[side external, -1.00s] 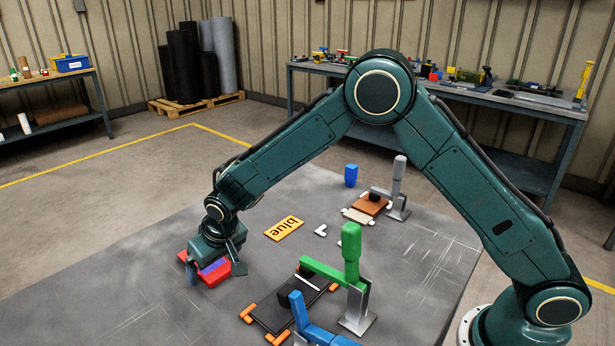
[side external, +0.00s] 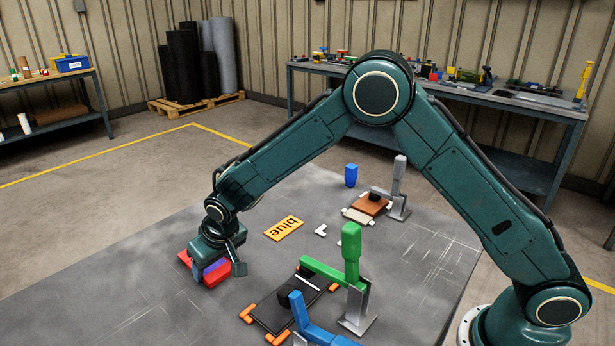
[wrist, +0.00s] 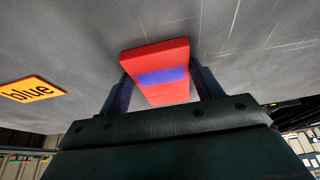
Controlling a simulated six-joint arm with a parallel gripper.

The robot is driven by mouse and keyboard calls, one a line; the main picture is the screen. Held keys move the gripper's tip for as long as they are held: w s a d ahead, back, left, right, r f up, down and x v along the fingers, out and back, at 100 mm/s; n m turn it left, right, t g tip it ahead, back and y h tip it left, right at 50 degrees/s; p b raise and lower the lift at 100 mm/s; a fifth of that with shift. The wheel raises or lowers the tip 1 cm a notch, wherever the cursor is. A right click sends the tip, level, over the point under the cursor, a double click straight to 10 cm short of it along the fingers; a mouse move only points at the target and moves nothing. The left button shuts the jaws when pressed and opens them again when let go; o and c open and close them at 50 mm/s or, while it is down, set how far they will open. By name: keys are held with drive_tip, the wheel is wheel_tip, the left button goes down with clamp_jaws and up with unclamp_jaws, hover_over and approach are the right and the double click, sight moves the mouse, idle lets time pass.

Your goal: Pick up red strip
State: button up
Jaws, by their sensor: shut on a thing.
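The red strip (side external: 217,275) lies on the grey table at the left, under my gripper. It has a blue-purple band across its middle. In the wrist view the red strip (wrist: 158,55) runs away from between the fingers, with the blue band just past them. My gripper (side external: 213,272) points down over it. The wrist view shows one finger of my gripper (wrist: 160,85) on each side of the strip, shut on it. The strip looks low, at or close to the table; I cannot tell if there is a gap under it.
An orange plate marked "blue" (side external: 284,228) lies right of the strip. A black press plate with a green lever (side external: 351,250) and a blue lever (side external: 315,330) stands at the front. A brown press (side external: 366,204) and a blue block (side external: 351,175) are farther back. The table's left part is clear.

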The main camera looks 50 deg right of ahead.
sight(216, 268)
drive_tip(key=shift+r, duration=0.15)
wheel_tip(216, 268, up, 20)
idle(0.7)
